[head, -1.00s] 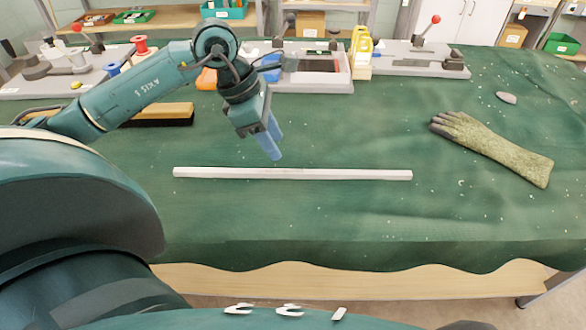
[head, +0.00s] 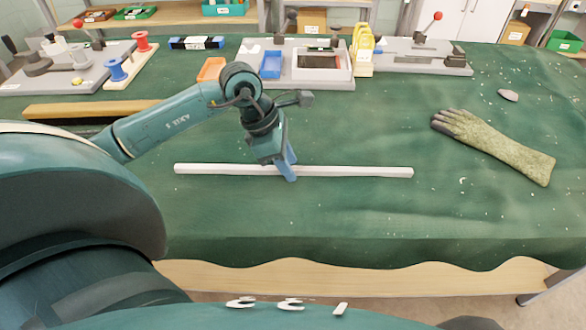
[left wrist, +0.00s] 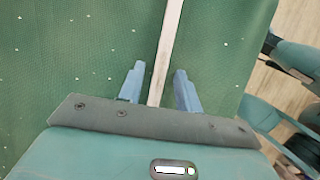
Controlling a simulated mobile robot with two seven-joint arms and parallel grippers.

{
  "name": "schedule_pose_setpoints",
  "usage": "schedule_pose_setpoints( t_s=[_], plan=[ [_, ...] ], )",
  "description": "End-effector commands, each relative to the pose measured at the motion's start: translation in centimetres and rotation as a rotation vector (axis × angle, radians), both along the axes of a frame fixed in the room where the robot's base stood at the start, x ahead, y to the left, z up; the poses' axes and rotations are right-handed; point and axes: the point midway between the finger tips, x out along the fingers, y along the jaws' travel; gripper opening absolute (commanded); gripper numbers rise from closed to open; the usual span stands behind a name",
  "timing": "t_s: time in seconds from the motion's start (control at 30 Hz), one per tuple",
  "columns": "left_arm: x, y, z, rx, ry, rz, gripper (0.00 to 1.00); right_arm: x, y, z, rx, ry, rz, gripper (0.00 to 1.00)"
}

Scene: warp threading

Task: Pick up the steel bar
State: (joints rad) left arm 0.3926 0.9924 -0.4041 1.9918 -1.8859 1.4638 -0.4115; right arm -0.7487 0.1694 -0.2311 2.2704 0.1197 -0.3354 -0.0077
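The steel bar (head: 350,171) is a long, pale, straight bar lying flat on the green cloth, running left to right in the head view. My left gripper (head: 288,170) is down at the bar, a little right of the bar's left half. In the left wrist view the bar (left wrist: 166,55) runs between the two blue fingers of my left gripper (left wrist: 159,86). The fingers are apart, with a gap on each side of the bar. My right gripper is not in view.
A glove (head: 495,145) and a grey stone-like piece (head: 508,95) lie to the right. A wooden-backed brush (head: 90,109) lies left under my arm. Fixtures with trays (head: 300,65) line the back. The cloth in front of the bar is clear.

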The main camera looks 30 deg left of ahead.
Motion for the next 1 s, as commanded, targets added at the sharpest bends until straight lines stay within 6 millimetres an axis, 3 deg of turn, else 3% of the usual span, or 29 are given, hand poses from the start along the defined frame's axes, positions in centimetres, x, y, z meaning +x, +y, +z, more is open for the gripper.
schedule_pose_setpoints(
  t_s=[0.4,1.0],
  plan=[
    [-0.01,0.01,0.05,0.000,0.000,0.000,0.00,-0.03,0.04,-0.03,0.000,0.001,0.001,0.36],
    [0.00,0.01,0.07,0.000,0.000,0.000,0.00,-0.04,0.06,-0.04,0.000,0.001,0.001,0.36]
  ],
)
